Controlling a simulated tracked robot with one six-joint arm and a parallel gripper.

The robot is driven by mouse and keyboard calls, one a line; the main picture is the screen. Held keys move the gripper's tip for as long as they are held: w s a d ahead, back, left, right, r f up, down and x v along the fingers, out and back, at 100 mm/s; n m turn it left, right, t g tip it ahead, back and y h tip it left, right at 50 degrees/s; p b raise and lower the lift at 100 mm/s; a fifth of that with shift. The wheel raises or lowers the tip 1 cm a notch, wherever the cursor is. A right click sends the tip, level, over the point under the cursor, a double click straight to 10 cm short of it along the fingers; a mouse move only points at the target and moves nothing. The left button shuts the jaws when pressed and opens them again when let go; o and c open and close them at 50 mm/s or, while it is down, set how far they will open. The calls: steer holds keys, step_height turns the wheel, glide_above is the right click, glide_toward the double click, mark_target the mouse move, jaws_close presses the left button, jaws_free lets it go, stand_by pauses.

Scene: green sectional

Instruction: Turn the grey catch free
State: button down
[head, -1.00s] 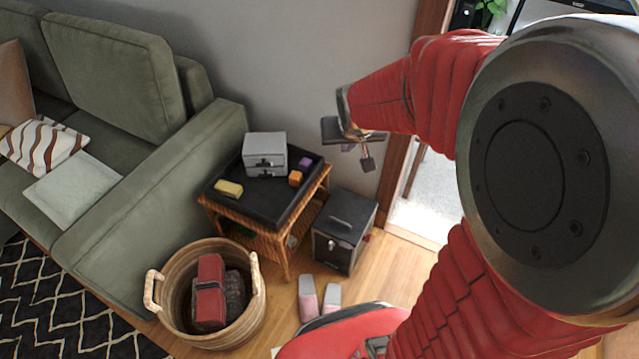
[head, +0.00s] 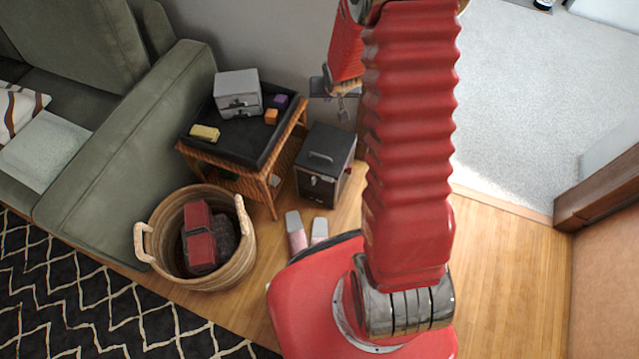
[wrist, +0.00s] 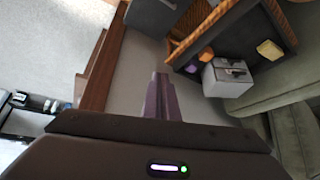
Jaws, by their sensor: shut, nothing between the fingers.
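A dark box (head: 325,150) with a top handle stands on the wood floor beside the side table. Its front bears a small light metal fitting (head: 313,179), which may be the grey catch; it is too small to make out. My gripper (head: 343,114) is above and behind the box in the head view, partly hidden by my red arm. Its fingers (wrist: 162,95) are together and empty in the wrist view. The box also shows at the top of the wrist view (wrist: 150,17), apart from the fingers; its front fitting is not visible there.
A wicker side table (head: 270,170) holds a black tray (head: 222,152) with a grey drawer unit (head: 238,92) and yellow (head: 205,132), orange (head: 271,116) and purple (head: 281,101) blocks. A basket (head: 240,255) stands in front. Wood floor (head: 510,260) is clear at right.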

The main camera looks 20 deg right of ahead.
steer(key=s+d+f+m+y, duration=0.1)
steer(key=s+f, duration=0.1)
steer(key=f, duration=1.3)
steer(key=s+d+f+m+y, duration=0.1)
steer(key=s+f, duration=0.2)
steer(key=f, duration=1.2)
steer(key=s+a+f+m+t, duration=0.1)
steer(key=s+a+f, duration=0.1)
steer(key=s+f, duration=0.4)
step_height(320, 180, down, 4)
steer(key=shift+s+a+r+m, duration=0.15)
steer(key=shift+a+r+m, duration=0.05)
steer(key=shift+a+m, duration=0.2)
steer(key=shift+f, duration=0.1)
glide_toward(315, 182)
step_height(315, 182, down, 4)
steer(key=d, duration=0.3)
steer(key=w+a, duration=0.2)
steer(key=shift+w+a, duration=0.25)
steer(key=shift+a, duration=0.15)
